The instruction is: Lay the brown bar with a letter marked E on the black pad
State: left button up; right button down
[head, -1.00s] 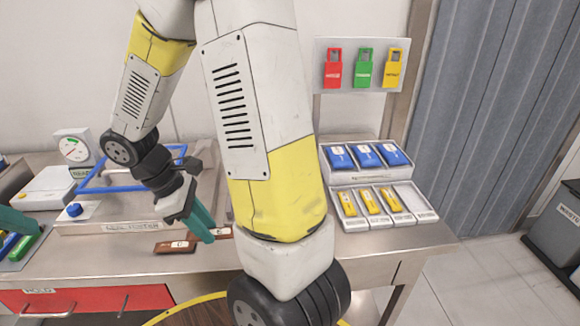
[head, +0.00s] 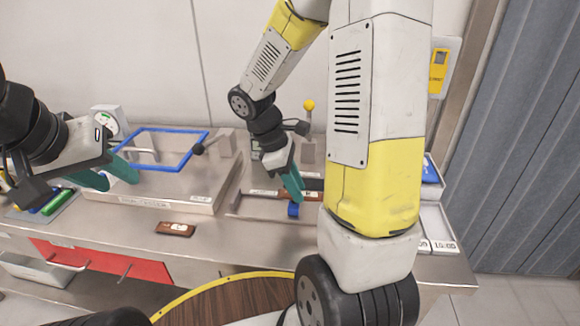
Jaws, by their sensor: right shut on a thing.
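My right gripper (head: 292,190) is shut at the low metal fixture right of the tester. A brown bar (head: 313,196) shows at its fingertips, partly hidden by the fingers and my arm; its letter cannot be read. A dark patch (head: 313,184) just behind it may be the black pad; my arm hides most of it. Another brown bar (head: 176,229) with a small white mark lies alone near the front of the bench. My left gripper (head: 112,172) is open and empty above the left part of the bench, its teal fingers apart.
A blue block (head: 293,210) sits at the front of the fixture, just below the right fingertips. A tester with a blue frame (head: 150,168) and a dial (head: 108,118) stand at left. A yellow-knobbed lever (head: 309,106) rises behind. The front bench strip is mostly clear.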

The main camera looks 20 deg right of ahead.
jog(key=w+d+f, duration=0.1)
jog(key=w+d, duration=0.1)
jog(key=w, duration=0.2)
jog(key=w+d+f, duration=0.1)
jog(key=w+d, duration=0.1)
jog(key=w, duration=0.2)
jog(key=w+d+f, duration=0.1)
jog(key=w, duration=0.3)
jog(key=shift+d, duration=0.4)
jog(key=shift+f, duration=2.05)
jog(key=shift+f, duration=0.15)
jog(key=c, duration=1.1)
grip_release()
